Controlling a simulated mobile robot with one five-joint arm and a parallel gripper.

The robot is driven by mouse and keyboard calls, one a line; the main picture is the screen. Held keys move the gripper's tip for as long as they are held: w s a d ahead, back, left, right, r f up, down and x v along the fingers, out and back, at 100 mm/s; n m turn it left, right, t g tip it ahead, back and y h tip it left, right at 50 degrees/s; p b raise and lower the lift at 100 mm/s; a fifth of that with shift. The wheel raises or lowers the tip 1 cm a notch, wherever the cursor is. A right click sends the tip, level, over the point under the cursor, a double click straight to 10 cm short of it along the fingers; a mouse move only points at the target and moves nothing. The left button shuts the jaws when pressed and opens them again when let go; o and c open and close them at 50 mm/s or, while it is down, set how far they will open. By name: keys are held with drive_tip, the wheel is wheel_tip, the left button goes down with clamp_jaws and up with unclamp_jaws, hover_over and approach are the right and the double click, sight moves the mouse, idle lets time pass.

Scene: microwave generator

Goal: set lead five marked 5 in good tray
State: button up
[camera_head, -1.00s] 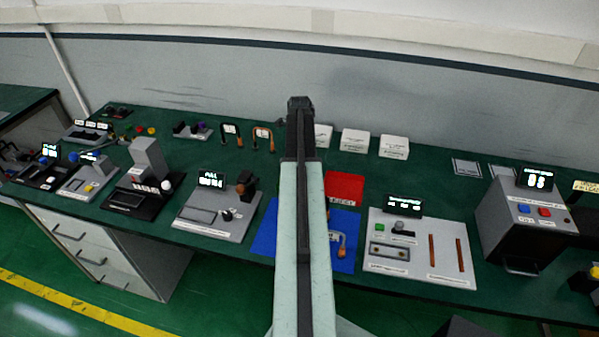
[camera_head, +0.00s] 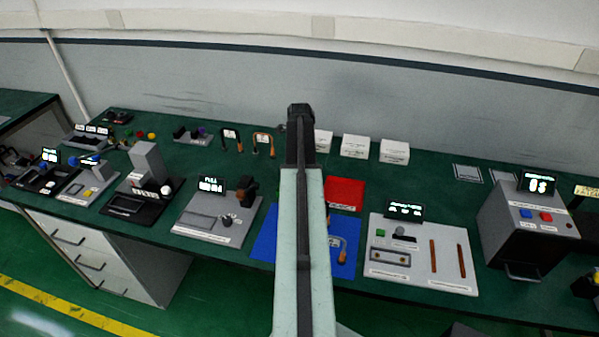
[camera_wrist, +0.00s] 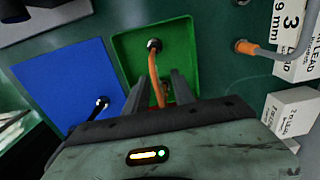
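In the wrist view my gripper (camera_wrist: 160,84) is over the green tray (camera_wrist: 189,48). Its two fingers stand apart, with green showing between them. An orange lead (camera_wrist: 153,66) with a dark, ringed end is in the tray area and runs down between the fingers, without clearly being pinched. Its lower part is hidden by my gripper, and no number 5 can be read on it. In the head view my arm hides the green tray and my fingertips.
A blue mat (camera_wrist: 62,80) with a dark lead end lies left of the tray. Another orange-ended lead (camera_wrist: 245,47) and white labelled boxes (camera_wrist: 292,110) are at right. The head view shows a red tray (camera_head: 345,191), a grey test fixture (camera_head: 415,270) and several bench devices.

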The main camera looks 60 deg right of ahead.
wheel_tip(320, 180, up, 12)
drive_tip(key=p, duration=1.1)
drive_tip(key=shift+f, duration=0.15)
drive_tip(key=w+a+n, duration=0.7)
drive_tip(key=w+a, duration=0.1)
drive_tip(key=a, duration=0.6)
drive_tip(key=w+a+n, duration=0.7)
drive_tip(key=a, duration=0.6)
drive_tip(key=a+n, duration=1.8)
drive_tip(key=a, duration=1.4)
drive_tip(key=shift+w+a+n, duration=0.15)
drive_tip(key=shift+w+n, duration=0.1)
drive_tip(key=shift+n, duration=0.05)
drive_tip(key=shift+f, duration=0.1)
